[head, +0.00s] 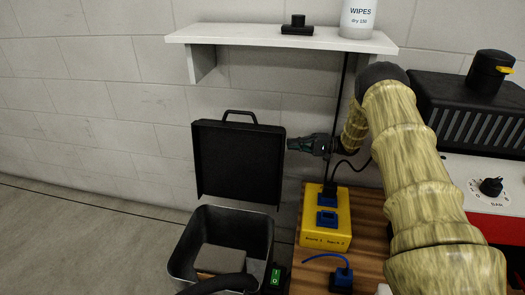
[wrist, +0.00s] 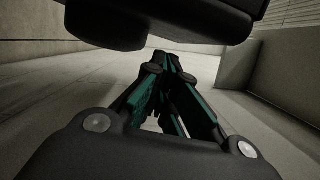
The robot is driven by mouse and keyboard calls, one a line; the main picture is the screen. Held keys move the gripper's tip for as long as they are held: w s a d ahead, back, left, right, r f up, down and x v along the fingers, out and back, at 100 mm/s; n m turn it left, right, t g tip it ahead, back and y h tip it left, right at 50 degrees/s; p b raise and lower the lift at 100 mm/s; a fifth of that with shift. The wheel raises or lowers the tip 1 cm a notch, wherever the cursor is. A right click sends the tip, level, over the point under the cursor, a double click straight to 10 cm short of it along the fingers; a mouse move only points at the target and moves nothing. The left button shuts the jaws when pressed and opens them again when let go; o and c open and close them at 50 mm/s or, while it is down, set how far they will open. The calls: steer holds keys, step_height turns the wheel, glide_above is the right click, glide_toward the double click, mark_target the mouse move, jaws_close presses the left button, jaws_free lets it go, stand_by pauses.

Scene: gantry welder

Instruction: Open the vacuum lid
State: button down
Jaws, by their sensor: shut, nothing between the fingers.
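The vacuum lid (head: 238,165) is a flat black panel with a loop handle (head: 239,115) on its upper edge. It stands about upright behind the vacuum's open dark bin (head: 262,238), with its lower edge near the bin's back rim. A grey-brown block (head: 220,260) shows inside the bin. My gripper (head: 291,144) is shut and empty, pointing left, right beside the lid's right edge. I cannot tell whether it touches the lid. In the wrist view my gripper's fingers (wrist: 170,58) are closed together, and I cannot make out the lid there.
A yellow socket box (head: 338,222) with blue plugs sits on the wooden bench (head: 310,275) right of the bin. A green switch (head: 276,277) and a dark hose (head: 225,283) are at the front. A white shelf (head: 240,35) hangs above. Floor at left is clear.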

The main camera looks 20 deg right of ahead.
steer(key=b+x, duration=0.1)
steer(key=x, duration=0.9)
steer(key=shift+s, duration=0.1)
steer(key=shift+a, duration=0.15)
